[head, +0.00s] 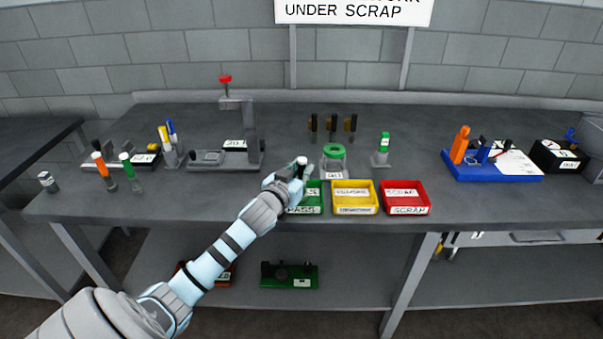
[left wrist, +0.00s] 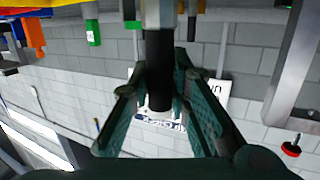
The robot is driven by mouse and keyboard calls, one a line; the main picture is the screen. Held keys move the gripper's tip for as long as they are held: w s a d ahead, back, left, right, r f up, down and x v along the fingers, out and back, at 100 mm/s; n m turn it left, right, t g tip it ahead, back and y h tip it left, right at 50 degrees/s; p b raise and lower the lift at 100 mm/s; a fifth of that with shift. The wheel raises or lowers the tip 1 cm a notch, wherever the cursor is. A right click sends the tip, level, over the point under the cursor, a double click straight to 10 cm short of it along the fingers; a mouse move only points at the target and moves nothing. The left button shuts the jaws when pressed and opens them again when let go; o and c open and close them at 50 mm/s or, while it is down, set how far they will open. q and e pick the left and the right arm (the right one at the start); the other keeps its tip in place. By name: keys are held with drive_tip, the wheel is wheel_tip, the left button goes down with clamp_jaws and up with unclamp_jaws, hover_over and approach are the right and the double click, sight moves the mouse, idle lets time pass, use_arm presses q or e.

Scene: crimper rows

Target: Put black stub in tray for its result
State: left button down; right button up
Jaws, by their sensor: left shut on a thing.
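My left gripper (head: 297,170) is shut on the black stub (left wrist: 159,60), a dark cylinder with a pale end. In the head view the stub's pale end (head: 302,160) shows at the gripper, which hides most of the rest. The gripper is over the back part of the green PASS tray (head: 306,211) and partly covers it. The yellow tray (head: 355,210) and the red SCRAP tray (head: 408,210) stand to its right. Whether the stub touches anything below is hidden. My right gripper is not in view.
A green-ringed gauge (head: 334,151) stands just right of the gripper. A grey press (head: 249,135) is behind to the left. A green-topped stub in a holder (head: 382,147) stands behind the trays. A blue tray (head: 491,172) lies right. Coloured stubs stand at the left.

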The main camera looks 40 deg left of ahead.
use_arm(q)
drive_tip(key=c, duration=1.5)
unclamp_jaws()
drive_tip(key=p+v, duration=0.1)
drive_tip(key=v, duration=1.1)
wheel_tip(320, 180, down, 17)
drive_tip(key=s+d+m+g+h, duration=0.1)
drive_tip(key=s+d+m+g, duration=0.1)
drive_tip(key=d+g, duration=0.1)
drive_tip(key=s+f+g, duration=0.3)
drive_tip(key=s+f, duration=0.3)
drive_tip(key=f, duration=0.5)
drive_tip(key=s+f+g, duration=0.3)
drive_tip(key=s+f, duration=0.3)
drive_tip(key=f, duration=0.4)
drive_tip(key=s+d+f+g, duration=0.2)
drive_tip(key=s+d+f, duration=0.1)
drive_tip(key=s, duration=0.5)
drive_tip(key=s+d+f+g+h, duration=0.1)
drive_tip(key=s+d+f, duration=0.2)
drive_tip(key=s+f, duration=0.3)
drive_tip(key=s+d+f+m+g+h, duration=0.1)
drive_tip(key=s+f, duration=0.4)
drive_tip(key=s, duration=0.6)
drive_tip(key=shift+d+g, duration=0.8)
drive_tip(key=shift+d, duration=0.45)
